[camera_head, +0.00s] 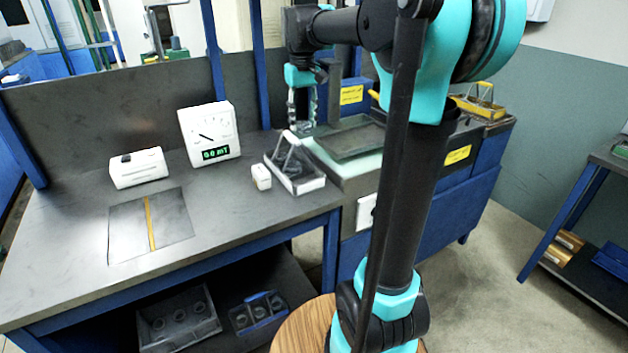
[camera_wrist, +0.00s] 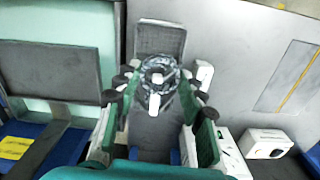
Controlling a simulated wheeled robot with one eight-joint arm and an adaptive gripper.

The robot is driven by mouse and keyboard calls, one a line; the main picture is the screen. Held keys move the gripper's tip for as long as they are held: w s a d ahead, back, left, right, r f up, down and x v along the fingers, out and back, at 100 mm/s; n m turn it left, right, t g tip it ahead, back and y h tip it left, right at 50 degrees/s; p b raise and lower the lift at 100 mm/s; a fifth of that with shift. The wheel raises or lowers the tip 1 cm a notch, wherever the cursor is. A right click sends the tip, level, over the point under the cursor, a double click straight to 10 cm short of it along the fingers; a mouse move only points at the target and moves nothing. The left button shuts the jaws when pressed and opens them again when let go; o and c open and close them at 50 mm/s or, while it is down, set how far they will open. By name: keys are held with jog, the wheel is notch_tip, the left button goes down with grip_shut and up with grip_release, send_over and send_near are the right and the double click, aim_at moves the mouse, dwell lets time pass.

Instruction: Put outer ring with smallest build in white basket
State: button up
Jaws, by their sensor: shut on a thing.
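My gripper (camera_head: 302,104) hangs over the bench near its right end, pointing down. In the wrist view its fingers (camera_wrist: 158,82) are closed around a dark metallic ring (camera_wrist: 159,72). In the head view the ring is too small and blurred to tell apart from the fingers. The white basket (camera_head: 311,187), with a grey inside and a raised handle, stands on the bench below my gripper. In the wrist view the basket (camera_wrist: 160,40) shows beneath and beyond the ring, partly covered by the ring and fingers. The ring appears above the basket; the exact gap cannot be told.
A small white block (camera_head: 261,176) stands just left of the basket. A gauge box (camera_head: 209,135) and a white device (camera_head: 137,167) stand at the back. A plate with a yellow stripe (camera_head: 170,220) lies at left. A machine with a dark tray (camera_head: 348,141) adjoins on the right.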

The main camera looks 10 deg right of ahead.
notch_tip(320, 180, down, 19)
jog(key=shift+r, duration=0.15)
dwell(0.5)
jog(key=o, duration=1.3)
notch_tip(320, 180, up, 12)
jog(key=s+d+f+m+t, duration=0.1)
jog(key=s+f, duration=0.5)
jog(key=s, duration=0.1)
jog(key=s+d+f+t, duration=0.1)
jog(key=s+f, duration=0.6)
jog(key=s+d+f+m+t, duration=0.1)
jog(key=s+d+f+t, duration=0.1)
jog(key=s+f, duration=0.4)
jog(key=shift+s+f+m, duration=0.25)
jog(key=shift+s+m, duration=0.05)
jog(key=shift+s, duration=0.7)
